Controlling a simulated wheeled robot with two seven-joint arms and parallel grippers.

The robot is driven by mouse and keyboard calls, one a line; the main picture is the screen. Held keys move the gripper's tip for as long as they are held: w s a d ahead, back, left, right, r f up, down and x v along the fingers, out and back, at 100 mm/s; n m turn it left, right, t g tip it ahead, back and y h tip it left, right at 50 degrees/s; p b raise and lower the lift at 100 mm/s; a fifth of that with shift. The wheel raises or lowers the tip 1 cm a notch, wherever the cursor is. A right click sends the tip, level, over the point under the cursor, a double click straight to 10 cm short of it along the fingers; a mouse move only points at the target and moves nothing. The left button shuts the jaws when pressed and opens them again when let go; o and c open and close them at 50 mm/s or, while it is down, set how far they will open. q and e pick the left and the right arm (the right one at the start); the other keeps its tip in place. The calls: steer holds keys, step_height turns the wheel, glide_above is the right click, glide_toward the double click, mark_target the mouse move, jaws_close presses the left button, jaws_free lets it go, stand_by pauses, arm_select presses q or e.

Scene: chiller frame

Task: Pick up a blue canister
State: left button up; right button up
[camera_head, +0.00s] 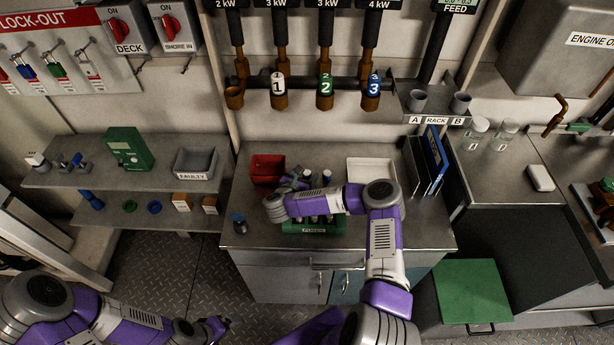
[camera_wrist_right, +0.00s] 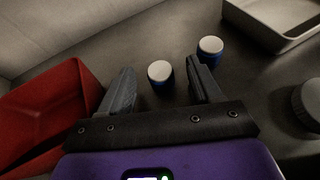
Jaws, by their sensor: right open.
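Two blue canisters with white tops stand upright in the right wrist view, a nearer one (camera_wrist_right: 160,76) and a farther one (camera_wrist_right: 210,50). In the head view they show just behind my right forearm, one (camera_head: 306,174) left of the other (camera_head: 326,177). My right gripper (camera_wrist_right: 162,88) is open and empty. The nearer canister appears in the gap between its fingertips; the farther one is just beyond the right finger. In the head view my right gripper (camera_head: 288,187) is partly hidden by its own arm. My left gripper (camera_head: 218,325) is low at the left, away from the counter.
A red bin (camera_head: 266,168) is left of the canisters and a white tray (camera_head: 372,165) right. A green labelled rack (camera_head: 314,229) holds several dark cylinders in front. A dark blue-topped item (camera_head: 239,222) stands at the counter's left.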

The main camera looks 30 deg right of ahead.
steer(key=shift+x, duration=1.25)
steer(key=c, duration=1)
